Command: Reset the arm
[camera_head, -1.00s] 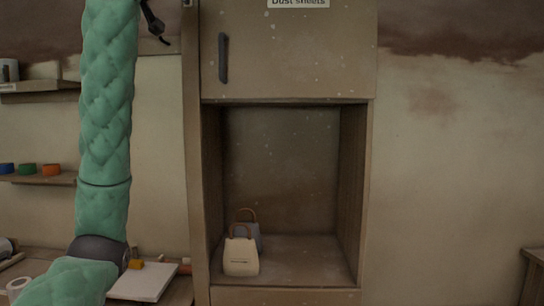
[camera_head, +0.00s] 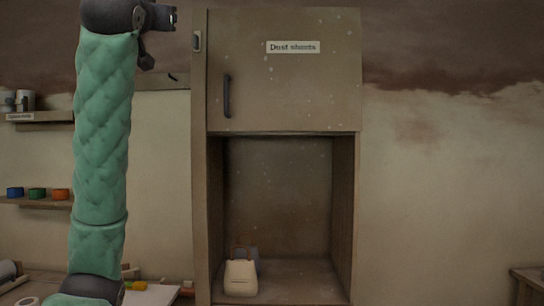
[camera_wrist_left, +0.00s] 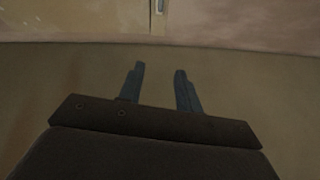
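My left arm, in a padded green sleeve, rises along the left side of the head view, with its dark wrist part at the top. In the left wrist view, my left gripper (camera_wrist_left: 159,68) has its two blue-grey fingers apart, with nothing visible between them. A plain brownish surface lies beyond the fingers. My right gripper is in neither view.
A tall cabinet (camera_head: 283,90) stands to the right of my arm, with a closed upper door labelled "Dust sheets". A cream bag (camera_head: 240,278) and a grey one behind it sit in its open lower compartment. Shelves (camera_head: 40,203) hold small coloured items at the left.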

